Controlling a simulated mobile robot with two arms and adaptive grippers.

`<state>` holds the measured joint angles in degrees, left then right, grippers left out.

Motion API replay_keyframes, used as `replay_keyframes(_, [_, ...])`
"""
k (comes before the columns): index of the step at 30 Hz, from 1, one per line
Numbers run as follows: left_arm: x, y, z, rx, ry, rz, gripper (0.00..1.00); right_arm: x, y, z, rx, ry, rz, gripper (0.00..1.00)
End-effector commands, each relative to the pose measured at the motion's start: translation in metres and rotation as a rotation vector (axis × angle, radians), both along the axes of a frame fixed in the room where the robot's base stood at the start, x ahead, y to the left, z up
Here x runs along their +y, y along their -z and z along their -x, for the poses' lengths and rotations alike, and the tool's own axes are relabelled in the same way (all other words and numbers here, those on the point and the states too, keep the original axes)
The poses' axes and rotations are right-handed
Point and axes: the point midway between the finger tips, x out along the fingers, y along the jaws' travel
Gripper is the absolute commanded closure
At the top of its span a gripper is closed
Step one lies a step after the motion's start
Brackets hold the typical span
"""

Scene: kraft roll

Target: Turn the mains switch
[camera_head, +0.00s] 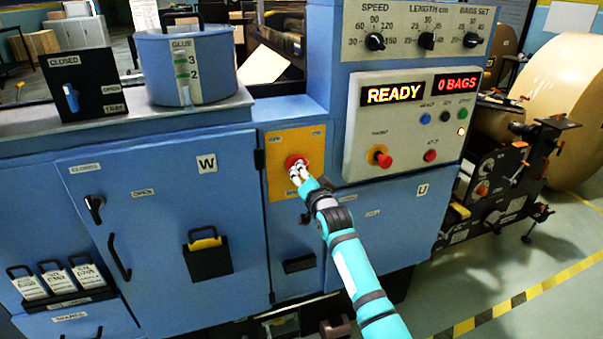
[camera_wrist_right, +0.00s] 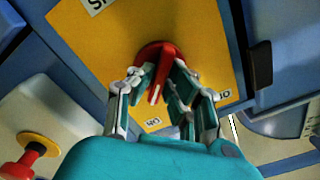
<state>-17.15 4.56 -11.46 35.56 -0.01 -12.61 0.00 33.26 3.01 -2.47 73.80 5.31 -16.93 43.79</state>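The mains switch is a red rotary knob (camera_head: 296,161) with a white line on its grip, on a yellow plate (camera_head: 281,189) on the blue machine's front. In the right wrist view the red knob (camera_wrist_right: 157,52) sits between the fingers, and its white line points toward a small label at the bottom of the yellow plate (camera_wrist_right: 205,35). My right gripper (camera_head: 298,172) is at the knob, its fingers closed in on both sides of the grip; it also shows in the right wrist view (camera_wrist_right: 162,82). The fingers partly hide the knob. My left gripper is not in view.
Right of the plate is a white panel with a lit READY display (camera_head: 393,93) and a red emergency button (camera_head: 380,156). A dark-framed hinge or latch (camera_wrist_right: 260,65) stands beside the yellow plate. A glue pot (camera_head: 187,70) and black lever box (camera_head: 83,92) sit on the left.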

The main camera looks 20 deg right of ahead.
Motion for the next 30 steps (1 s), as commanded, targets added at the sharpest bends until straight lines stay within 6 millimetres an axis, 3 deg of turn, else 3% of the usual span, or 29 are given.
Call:
replay_keyframes(14, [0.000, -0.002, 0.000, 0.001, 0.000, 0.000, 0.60, 0.000, 0.000, 0.000, 0.000, 0.000, 0.048, 1.00])
replay_keyframes(30, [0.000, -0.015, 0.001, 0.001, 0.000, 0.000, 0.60, -0.001, 0.000, 0.000, -0.014, 0.001, 0.473, 1.00])
